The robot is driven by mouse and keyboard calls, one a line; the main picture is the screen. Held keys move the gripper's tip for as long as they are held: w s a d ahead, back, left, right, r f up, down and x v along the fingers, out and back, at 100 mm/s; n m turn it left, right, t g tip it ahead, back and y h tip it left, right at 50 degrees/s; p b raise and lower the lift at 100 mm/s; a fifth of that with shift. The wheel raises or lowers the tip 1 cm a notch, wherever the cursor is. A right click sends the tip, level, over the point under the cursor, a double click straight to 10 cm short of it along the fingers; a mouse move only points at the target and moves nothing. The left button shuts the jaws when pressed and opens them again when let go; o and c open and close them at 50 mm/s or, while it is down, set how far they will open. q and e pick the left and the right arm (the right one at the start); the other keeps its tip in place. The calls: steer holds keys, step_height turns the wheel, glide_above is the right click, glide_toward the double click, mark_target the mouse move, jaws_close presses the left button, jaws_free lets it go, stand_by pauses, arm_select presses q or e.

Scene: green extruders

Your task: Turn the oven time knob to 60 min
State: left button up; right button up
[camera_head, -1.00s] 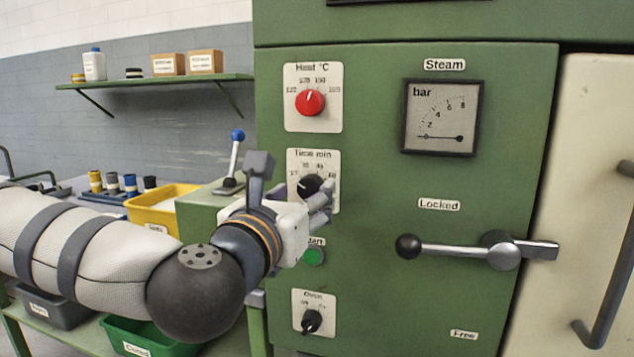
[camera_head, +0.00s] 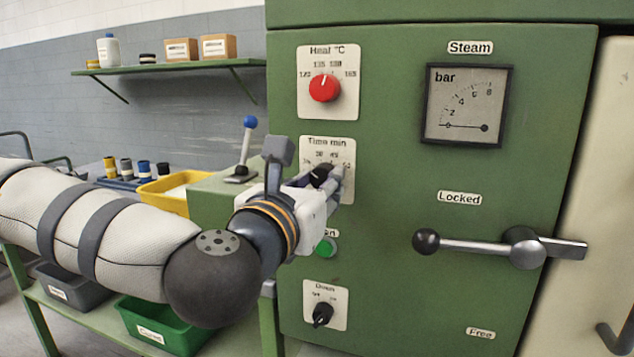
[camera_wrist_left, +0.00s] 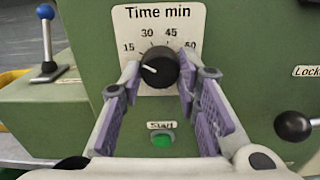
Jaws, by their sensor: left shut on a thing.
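The black oven time knob (camera_head: 321,174) sits on a white plate (camera_head: 316,144) marked "Time min" on the green oven front. In the left wrist view the knob (camera_wrist_left: 160,66) has a white mark pointing left and slightly up, a little below the 15. The 30 and 45 are above it, and the 60 is at the upper right, partly hard to read. My left gripper (camera_wrist_left: 159,74) has one finger on each side of the knob and is shut on it. In the head view the gripper (camera_head: 328,182) partly covers the plate. My right gripper is not in view.
The red heat knob (camera_head: 324,88) is above and the green start button (camera_head: 325,247) just below. A black lower knob (camera_head: 322,314) is further down. The door lever (camera_head: 480,246) sticks out at the right, by "Locked". A blue-topped lever (camera_head: 246,147) stands left of the gripper.

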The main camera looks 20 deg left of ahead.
arm_select(q)
steer(key=shift+s+r+m+p, duration=0.1)
steer(key=shift+r+m+p, duration=0.25)
steer(key=shift+m, duration=0.15)
steer(key=m+p, duration=0.2)
steer(key=m, duration=0.1)
steer(key=shift+r, duration=0.1)
steer(key=m+p, duration=0.1)
steer(key=m, duration=0.2)
steer(key=shift+f, duration=0.2)
steer(key=m, duration=0.2)
steer(key=shift+f+m, duration=0.1)
steer(key=shift+m, duration=0.3)
steer(key=m, duration=0.9)
steer(key=shift+m, duration=0.4)
steer(key=shift+a+m, duration=0.1)
steer(key=shift+m, duration=1.9)
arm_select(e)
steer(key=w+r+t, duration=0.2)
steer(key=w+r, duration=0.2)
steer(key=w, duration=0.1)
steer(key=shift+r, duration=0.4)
arm_select(q)
steer(key=o, duration=1.2)
steer(key=shift+w, duration=0.2)
steer(key=shift+c, duration=0.2)
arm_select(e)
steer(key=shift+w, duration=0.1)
